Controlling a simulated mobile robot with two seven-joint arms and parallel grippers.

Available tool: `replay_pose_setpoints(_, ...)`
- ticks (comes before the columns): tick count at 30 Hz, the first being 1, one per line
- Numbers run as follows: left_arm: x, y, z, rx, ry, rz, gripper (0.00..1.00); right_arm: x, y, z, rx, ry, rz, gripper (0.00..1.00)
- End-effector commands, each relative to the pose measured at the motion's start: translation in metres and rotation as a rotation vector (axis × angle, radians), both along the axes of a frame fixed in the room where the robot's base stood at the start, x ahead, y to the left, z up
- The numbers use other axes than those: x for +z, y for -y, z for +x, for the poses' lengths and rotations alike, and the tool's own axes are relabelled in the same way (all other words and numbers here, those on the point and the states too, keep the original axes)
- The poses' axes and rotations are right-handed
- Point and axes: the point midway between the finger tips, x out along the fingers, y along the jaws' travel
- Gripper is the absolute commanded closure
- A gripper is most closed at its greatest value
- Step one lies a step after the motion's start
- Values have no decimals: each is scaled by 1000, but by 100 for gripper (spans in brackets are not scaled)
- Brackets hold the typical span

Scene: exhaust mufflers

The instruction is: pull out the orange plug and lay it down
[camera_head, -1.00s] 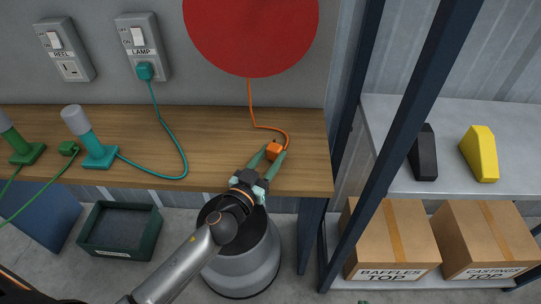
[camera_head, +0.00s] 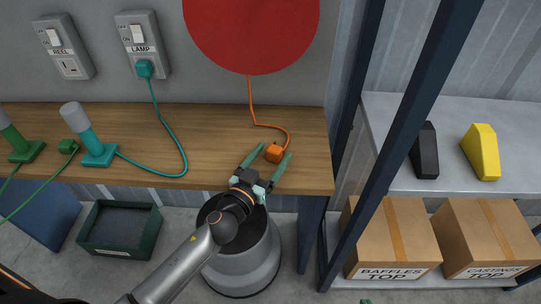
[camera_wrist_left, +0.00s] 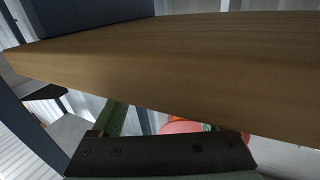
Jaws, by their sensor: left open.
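The orange plug (camera_head: 275,153) lies on the wooden bench near its front right, with an orange cord running from it up to the red disc. My left gripper (camera_head: 276,151) reaches in from the front, its green fingers spread wide. One finger is on each side of the plug, with a gap at least on the left. In the left wrist view the bench edge fills the middle and the plug is not seen. A small green tip at the bottom edge, seemingly of my right gripper (camera_head: 365,301), barely shows.
A teal plug (camera_head: 145,69) sits in the LAMP switch plate (camera_head: 140,45); the REEL plate (camera_head: 63,50) has an empty socket. Green and teal lamp-like stands occupy the bench's left (camera_head: 100,155). The bench (camera_head: 225,150) is clear left of the plug. A dark post (camera_head: 400,130) stands right.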

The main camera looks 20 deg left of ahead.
Motion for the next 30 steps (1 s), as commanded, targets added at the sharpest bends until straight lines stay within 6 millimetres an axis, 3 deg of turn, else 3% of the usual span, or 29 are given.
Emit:
replay_pose_setpoints(7, -2, -1, -13, 0, -3, -2, 21, -1, -2, 0, -4, -1, 6, 100)
replay_pose_setpoints(21, -2, -15, -93, 2, -4, -3, 21, -11, -2, -2, -3, -4, 6, 100)
replay_pose_setpoints(30, -1, -19, -121, 1, 0, -1, 21, -16, 3, -5, -2, -9, -5, 100)
